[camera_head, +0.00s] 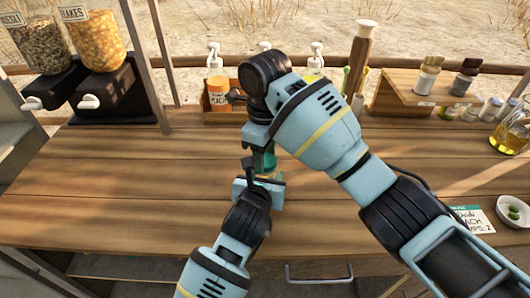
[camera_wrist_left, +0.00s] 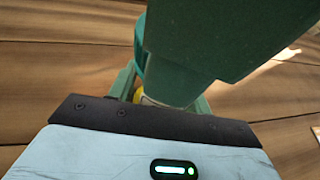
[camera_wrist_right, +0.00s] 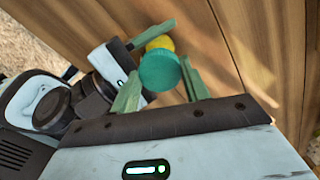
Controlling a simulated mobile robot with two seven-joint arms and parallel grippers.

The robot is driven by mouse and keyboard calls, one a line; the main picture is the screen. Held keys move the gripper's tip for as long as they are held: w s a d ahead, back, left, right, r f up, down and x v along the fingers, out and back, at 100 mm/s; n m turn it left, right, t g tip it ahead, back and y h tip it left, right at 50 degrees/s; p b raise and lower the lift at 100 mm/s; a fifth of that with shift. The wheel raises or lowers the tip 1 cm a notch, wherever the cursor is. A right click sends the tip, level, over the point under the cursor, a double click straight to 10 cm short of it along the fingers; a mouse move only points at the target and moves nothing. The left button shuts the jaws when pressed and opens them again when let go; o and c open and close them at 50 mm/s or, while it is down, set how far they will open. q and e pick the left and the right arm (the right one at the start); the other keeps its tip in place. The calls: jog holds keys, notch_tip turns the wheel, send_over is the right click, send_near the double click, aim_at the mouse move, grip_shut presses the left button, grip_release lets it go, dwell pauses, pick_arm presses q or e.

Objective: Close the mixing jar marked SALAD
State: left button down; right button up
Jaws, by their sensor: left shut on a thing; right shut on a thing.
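A teal round lid (camera_wrist_right: 160,72) is between the fingers of my right gripper (camera_wrist_right: 160,86), which is shut on it. The lid also shows partly in the left wrist view (camera_wrist_left: 139,48). A yellow jar (camera_wrist_right: 160,43) shows just past the lid; my left gripper (camera_wrist_left: 160,98) is shut on it. The lid lies over the jar in the right wrist view; I cannot tell whether they touch. In the head view my right gripper (camera_head: 263,158) is above my left gripper (camera_head: 264,180). No SALAD marking is visible; my grippers hide most of the jar.
A wooden caddy with an orange-labelled jar (camera_head: 218,92) stands behind. Flakes and muesli dispensers (camera_head: 95,42) are at the left. A shelf of shakers (camera_head: 415,88), an oil bottle (camera_head: 510,138), a card (camera_head: 470,218) and a bowl (camera_head: 514,211) are at the right. The left counter is clear.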

jog(key=o, duration=0.9)
jog(key=shift+o, duration=0.2)
jog(key=shift+s+a, duration=0.1)
jog(key=shift+r, duration=2.35)
jog(key=shift+c, duration=0.5)
